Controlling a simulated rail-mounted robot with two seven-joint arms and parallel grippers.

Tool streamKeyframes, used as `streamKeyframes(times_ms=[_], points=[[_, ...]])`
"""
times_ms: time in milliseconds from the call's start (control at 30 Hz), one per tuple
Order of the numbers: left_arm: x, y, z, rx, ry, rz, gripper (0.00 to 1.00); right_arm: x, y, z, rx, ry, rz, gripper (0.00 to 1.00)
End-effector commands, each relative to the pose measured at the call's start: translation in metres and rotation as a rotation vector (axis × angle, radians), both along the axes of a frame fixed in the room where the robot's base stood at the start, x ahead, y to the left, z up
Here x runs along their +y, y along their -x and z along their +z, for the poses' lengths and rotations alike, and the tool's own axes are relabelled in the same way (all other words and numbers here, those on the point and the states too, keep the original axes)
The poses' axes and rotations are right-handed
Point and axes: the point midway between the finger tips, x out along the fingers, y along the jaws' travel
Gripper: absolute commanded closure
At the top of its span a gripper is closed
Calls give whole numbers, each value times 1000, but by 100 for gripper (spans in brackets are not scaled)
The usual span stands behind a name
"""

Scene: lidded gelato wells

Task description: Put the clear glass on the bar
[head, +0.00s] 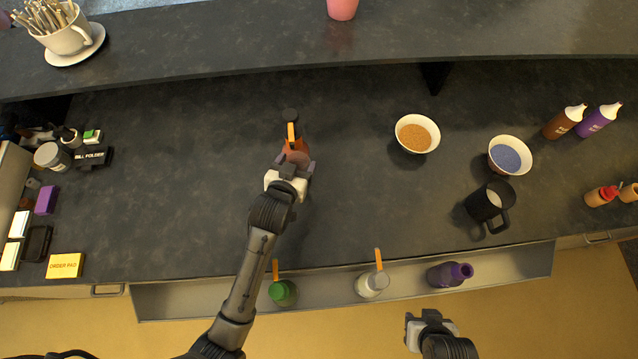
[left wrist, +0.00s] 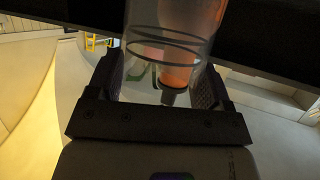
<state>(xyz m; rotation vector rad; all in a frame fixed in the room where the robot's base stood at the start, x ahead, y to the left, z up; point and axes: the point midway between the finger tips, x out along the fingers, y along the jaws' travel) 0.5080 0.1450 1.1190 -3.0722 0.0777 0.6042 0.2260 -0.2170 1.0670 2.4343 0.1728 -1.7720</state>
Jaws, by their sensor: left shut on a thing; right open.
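My left gripper (head: 292,172) is over the dark counter, shut on the clear glass (left wrist: 150,52), which stands between its two fingers in the left wrist view. The glass has dark rings around it, and an orange shape shows through it. In the head view the glass is hard to make out at the fingertips, near an orange-brown thing with a dark top (head: 291,118). The bar (head: 230,42) is the raised dark ledge beyond the counter. My right gripper (head: 432,325) is open and apart from everything, in front of the counter.
A pink cup (head: 342,8) and a cup of spoons (head: 66,36) stand on the bar, with clear surface between them. Two bowls (head: 418,132) (head: 510,156) and a dark mug (head: 484,204) stand at right. Several bottles (head: 283,292) sit in the front trough.

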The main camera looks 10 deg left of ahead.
Motion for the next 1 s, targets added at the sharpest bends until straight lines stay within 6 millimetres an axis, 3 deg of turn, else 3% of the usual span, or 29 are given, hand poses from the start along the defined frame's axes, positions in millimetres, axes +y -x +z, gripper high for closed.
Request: streamKeyframes(times_ms=[533,867,900,1000], points=[[1,0,-59,3,-3,1,70,-1,-1,-1,-1,2,1,57],[1,0,-66,1,-1,1,70,0,-1,-2,-1,1,1,57],[1,0,-67,2,-1,1,25,0,-1,-2,-1,1,1,57],[1,0,-66,2,-1,1,15,0,-1,-2,-1,1,0,57]])
